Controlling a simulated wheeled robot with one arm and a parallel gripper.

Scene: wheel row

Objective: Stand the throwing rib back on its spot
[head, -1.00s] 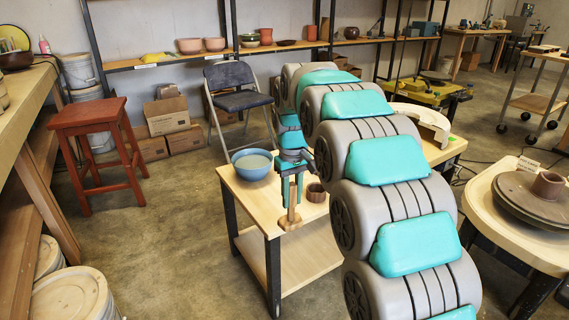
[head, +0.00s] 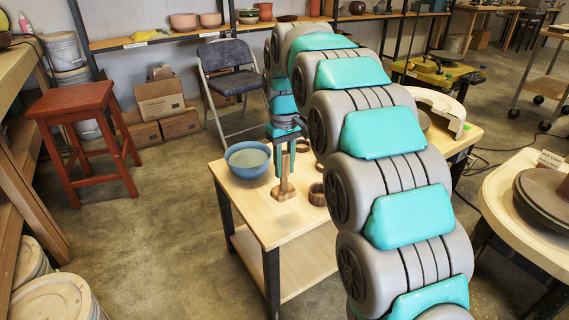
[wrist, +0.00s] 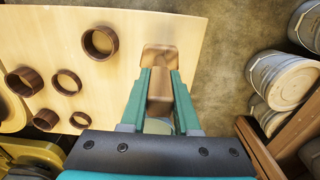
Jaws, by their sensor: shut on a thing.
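The throwing rib (head: 285,188) is a brown wooden piece with an upright stem and a wider foot at its lower end. My gripper (head: 285,165) is shut on its stem from above, and the rib hangs about upright with its foot downward. It also shows between the fingers in the wrist view (wrist: 160,88). The rib is over the light wooden table (head: 250,205), just right of and nearer than the blue bowl (head: 248,160). I cannot tell whether its foot touches the tabletop. No marked spot for it can be made out.
Several brown ring-like cups stand on the table; one (head: 317,194) is close right of the rib, and more show in the wrist view (wrist: 99,42). A red stool (head: 83,105) and a folding chair (head: 225,85) stand beyond. The table's near left corner is bare.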

